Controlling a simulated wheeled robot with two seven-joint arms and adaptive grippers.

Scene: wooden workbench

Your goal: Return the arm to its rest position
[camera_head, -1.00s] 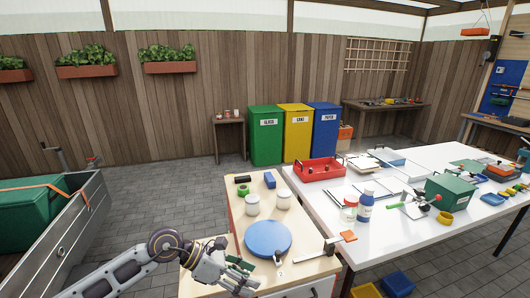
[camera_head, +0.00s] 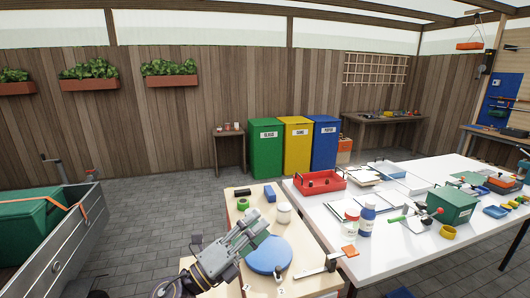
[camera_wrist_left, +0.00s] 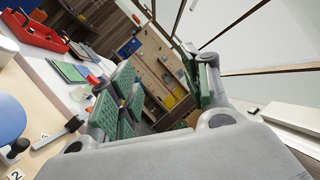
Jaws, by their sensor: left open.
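My left gripper (camera_head: 256,229) is raised above the small wooden bench and points up and away. Its fingers are apart and nothing shows between them. In the head view it partly covers the blue round disc (camera_head: 271,258) and hides one of the white jars. In the left wrist view the green-padded fingers of my left gripper (camera_wrist_left: 165,82) stand apart, with the background showing between them. My right gripper does not show in either view.
The white table (camera_head: 410,252) on the right holds a red tray (camera_head: 319,183), bottles and a green box (camera_head: 452,204).

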